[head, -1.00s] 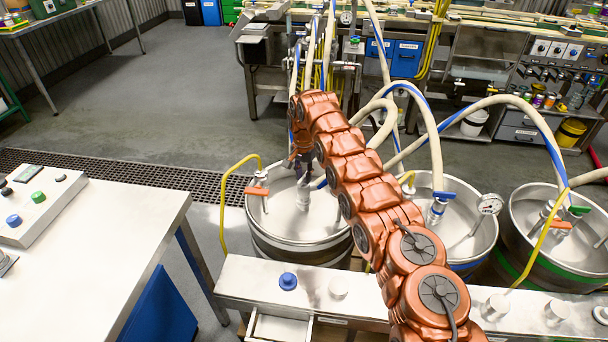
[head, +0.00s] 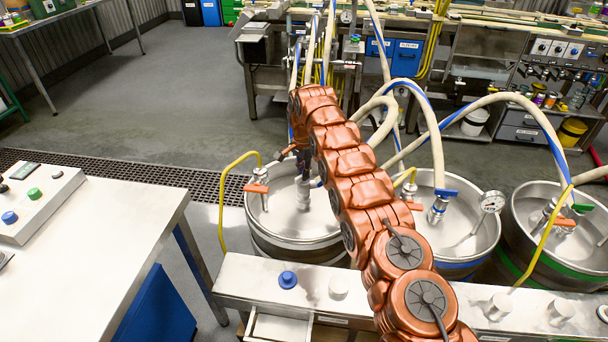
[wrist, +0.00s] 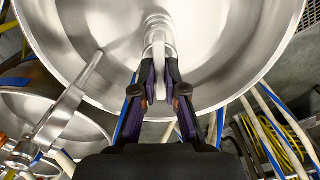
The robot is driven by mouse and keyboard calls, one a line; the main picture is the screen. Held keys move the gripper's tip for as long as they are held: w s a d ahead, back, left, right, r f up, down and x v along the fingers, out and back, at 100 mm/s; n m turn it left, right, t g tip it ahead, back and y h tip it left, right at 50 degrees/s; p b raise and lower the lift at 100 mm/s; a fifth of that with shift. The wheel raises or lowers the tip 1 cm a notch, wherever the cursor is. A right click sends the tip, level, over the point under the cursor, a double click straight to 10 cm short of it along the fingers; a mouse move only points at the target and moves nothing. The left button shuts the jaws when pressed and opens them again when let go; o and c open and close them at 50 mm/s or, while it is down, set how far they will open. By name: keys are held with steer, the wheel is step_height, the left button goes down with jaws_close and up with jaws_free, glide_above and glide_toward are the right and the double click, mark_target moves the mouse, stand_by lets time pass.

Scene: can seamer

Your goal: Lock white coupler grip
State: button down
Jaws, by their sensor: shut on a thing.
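The white coupler grip (wrist: 160,88) shows as a pale piece between my fingertips in the wrist view, below a metal coupler body (wrist: 158,40). My gripper (wrist: 160,94) is shut on it, with a dark finger on each side. In the head view the coupler (head: 303,196) stands upright in the recessed top of the left keg (head: 262,226). My gripper (head: 302,160) is just above it, partly hidden by my copper arm. Whether the grip is locked cannot be told.
An orange-handled fitting (head: 257,188) with a yellow hose stands at the keg's left. Two more kegs with hoses and a gauge (head: 492,202) are on the right. A steel shelf (head: 250,285) with knobs lies in front. A white console table (head: 100,240) is at left.

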steer(key=shift+m, duration=0.5)
steer(key=c, duration=1.2)
jaws_free()
